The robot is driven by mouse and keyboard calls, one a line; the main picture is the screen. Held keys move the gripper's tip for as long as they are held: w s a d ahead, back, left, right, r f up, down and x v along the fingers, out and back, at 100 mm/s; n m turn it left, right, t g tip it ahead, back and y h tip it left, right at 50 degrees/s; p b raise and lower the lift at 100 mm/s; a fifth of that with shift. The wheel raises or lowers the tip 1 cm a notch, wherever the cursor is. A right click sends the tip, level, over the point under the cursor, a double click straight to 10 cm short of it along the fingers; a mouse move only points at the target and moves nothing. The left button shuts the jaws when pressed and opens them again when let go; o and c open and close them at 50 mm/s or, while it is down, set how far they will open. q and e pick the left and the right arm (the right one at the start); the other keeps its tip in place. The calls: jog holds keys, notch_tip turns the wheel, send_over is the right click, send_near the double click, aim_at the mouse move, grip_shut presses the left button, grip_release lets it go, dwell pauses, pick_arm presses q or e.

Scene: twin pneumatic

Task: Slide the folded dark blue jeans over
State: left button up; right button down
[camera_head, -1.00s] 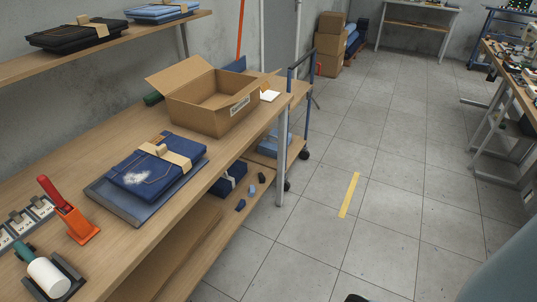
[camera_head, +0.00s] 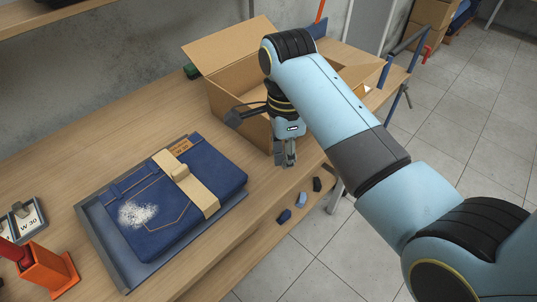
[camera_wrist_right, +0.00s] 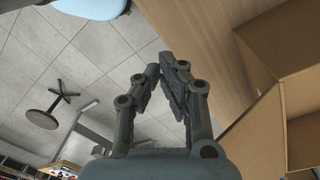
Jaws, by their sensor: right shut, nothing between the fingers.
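The folded dark blue jeans (camera_head: 206,172) lie on a shallow blue-grey tray (camera_head: 104,246) on the wooden table in the head view. A tan paper band with a small tan tab wraps them, and a white powdery patch marks the lower left part. My right gripper (camera_head: 286,164) is shut and empty, pointing down near the table's front edge. It is to the right of the jeans, apart from them, and in front of the cardboard box. In the right wrist view the gripper (camera_wrist_right: 165,62) shows its fingertips together. My left gripper is in no view.
An open cardboard box (camera_head: 222,95) stands behind my right gripper, partly hidden by my arm. Small dark and blue pieces (camera_head: 300,199) lie below the table edge.

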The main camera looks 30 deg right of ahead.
jog(key=shift+t, duration=0.4)
jog(key=w+f, duration=0.1)
jog(key=f, duration=0.4)
jog(key=w+f, duration=0.1)
jog(key=f, duration=0.2)
jog(key=shift+w+a, duration=0.3)
jog(key=shift+a, duration=0.05)
jog(key=a, duration=0.1)
jog(key=w+a, duration=0.1)
jog(key=a, duration=0.1)
jog(key=shift+a, duration=0.1)
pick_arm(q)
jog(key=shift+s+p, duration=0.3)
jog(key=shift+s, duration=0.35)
pick_arm(e)
jog(key=shift+a, duration=0.35)
